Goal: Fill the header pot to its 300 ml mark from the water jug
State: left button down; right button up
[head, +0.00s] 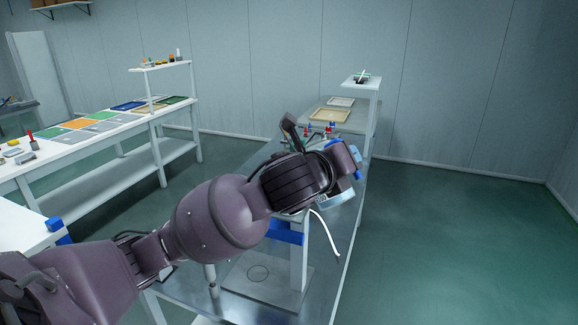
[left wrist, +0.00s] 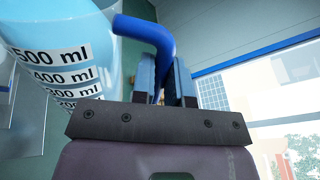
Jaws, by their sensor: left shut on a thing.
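The water jug (left wrist: 50,75) is pale blue and see-through, with printed marks from 500 ml down. It fills the left of the left wrist view; I cannot tell its water level. My left gripper (left wrist: 163,78) is shut on its blue handle (left wrist: 150,32). In the head view, the gripper end of my left arm is above the metal bench, with part of the pale blue jug (head: 338,199) below it. A white stand (head: 299,262) with a blue bracket (head: 287,233) is under the arm. The header pot is not clearly visible; my arm covers that area. My right gripper is not in view.
A white hose (head: 328,236) hangs beside the stand. A side table (head: 80,150) with coloured mats stands left. The floor at right is clear.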

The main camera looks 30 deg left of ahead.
pick_arm(q)
jog(key=shift+w+a+r+n, duration=0.1)
jog(key=shift+a+r+n, duration=0.25)
jog(key=shift+r+n, duration=0.25)
dwell(1.0)
jog(key=shift+w+a+r, duration=0.1)
jog(key=shift+a, duration=0.2)
dwell(0.8)
jog(key=shift+n, duration=0.3)
jog(key=shift+a, duration=0.1)
jog(key=shift+r, duration=0.1)
jog(key=shift+a+g, duration=0.1)
jog(key=shift+g, duration=0.2)
dwell(0.4)
jog(key=shift+a, duration=0.1)
jog(key=shift+n, duration=0.3)
